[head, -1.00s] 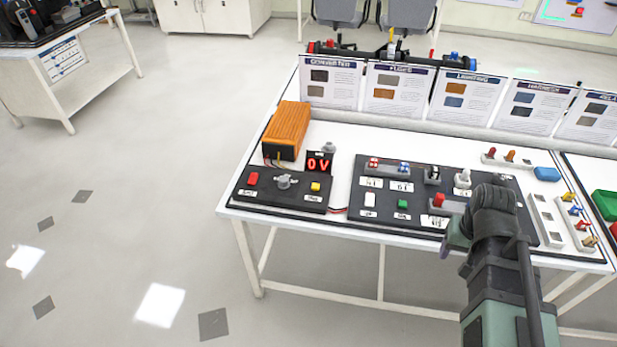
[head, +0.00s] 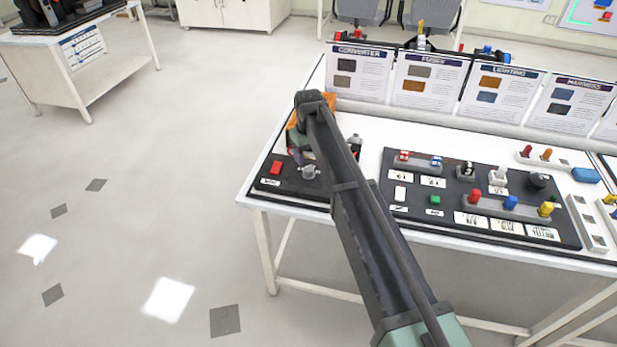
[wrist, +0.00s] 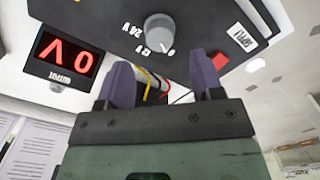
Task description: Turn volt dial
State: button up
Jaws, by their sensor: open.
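The volt dial is a grey round knob (wrist: 160,33) on a black panel, with small white markings beside it. It also shows in the head view (head: 310,172), close to the end of my arm. My gripper (wrist: 163,78) is open, its two purple fingers apart and empty. In the wrist view the dial lies just beyond the fingertips, and I see no contact. The wrist picture is turned over; the red display (wrist: 66,58) reads 0 V. In the head view my arm hides the display and most of the gripper.
A red button (head: 277,167) sits left of the dial. A second black panel (head: 452,210) with coloured knobs and switches lies to the right. Upright information cards line the back. Wires (wrist: 150,88) show between the fingers.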

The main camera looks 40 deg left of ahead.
aim_at(309, 168)
notch_tip(309, 168, down, 7)
jog(key=b, duration=0.4)
jog(key=shift+r+b, duration=0.15)
jog(key=shift+b, duration=0.25)
jog(key=shift+r, duration=0.15)
jog(key=shift+c, duration=0.2)
jog(key=c, duration=0.9)
